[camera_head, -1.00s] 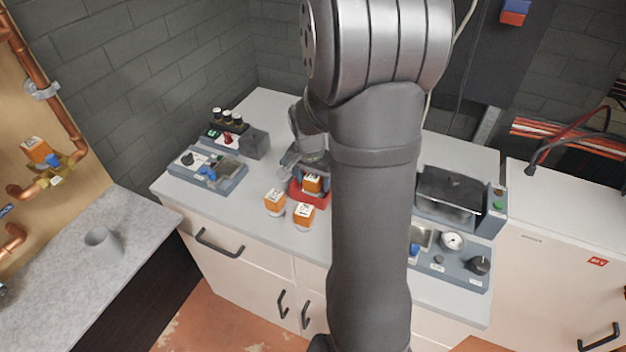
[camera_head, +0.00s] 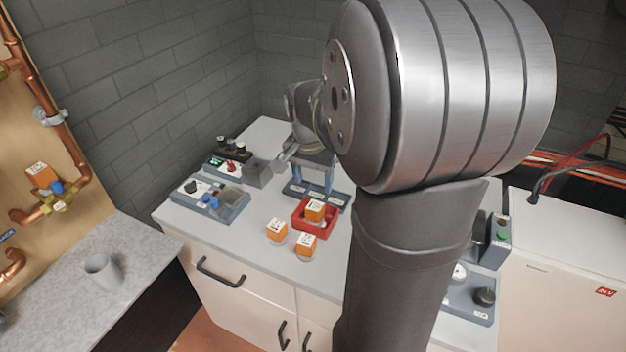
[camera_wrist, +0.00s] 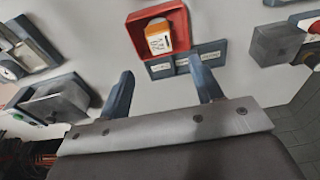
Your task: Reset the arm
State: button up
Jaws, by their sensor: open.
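My gripper (camera_wrist: 163,92) is open and empty in the wrist view, its two fingers apart above the counter. In the head view my gripper (camera_head: 316,180) is behind the red tray, over a dark labelled strip, and my arm hides part of the scene. The fingertips are apart from the tray and block.
A grey control panel (camera_head: 208,201) is at the left, another device (camera_head: 484,297) at the right, partly hidden by my arm.

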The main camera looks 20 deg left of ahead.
aim_at(315, 205)
jog(key=f, duration=0.4)
jog(key=w+f, duration=0.1)
jog(key=f, duration=0.7)
jog(key=shift+w, duration=0.2)
jog(key=shift+w+r, duration=0.15)
jog(key=shift+r, duration=1.75)
